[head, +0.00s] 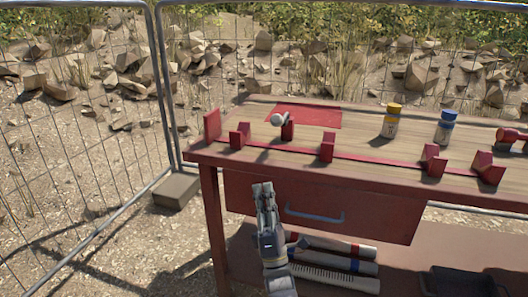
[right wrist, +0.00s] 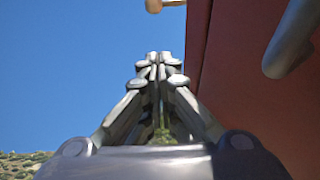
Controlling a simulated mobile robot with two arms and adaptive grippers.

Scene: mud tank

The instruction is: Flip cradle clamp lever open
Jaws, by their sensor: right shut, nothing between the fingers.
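The clamp lever (head: 280,119), with a pale round knob and a red post, stands on the workbench among several red cradle blocks (head: 327,147) along a red rail. My right gripper (head: 263,188) is shut and empty, pointing up in front of the bench, below the lever and left of the drawer handle. The right wrist view shows its closed fingers (right wrist: 158,58) against the sky, beside the red drawer front. A small part of a tan and grey thing (right wrist: 155,5) shows at the top edge there; I cannot tell what it is. My left gripper is not in view.
The wooden bench (head: 365,112) has a red drawer with a grey handle (head: 315,216). Tubes (head: 340,265) lie on the lower shelf. A wire fence stands behind and left.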

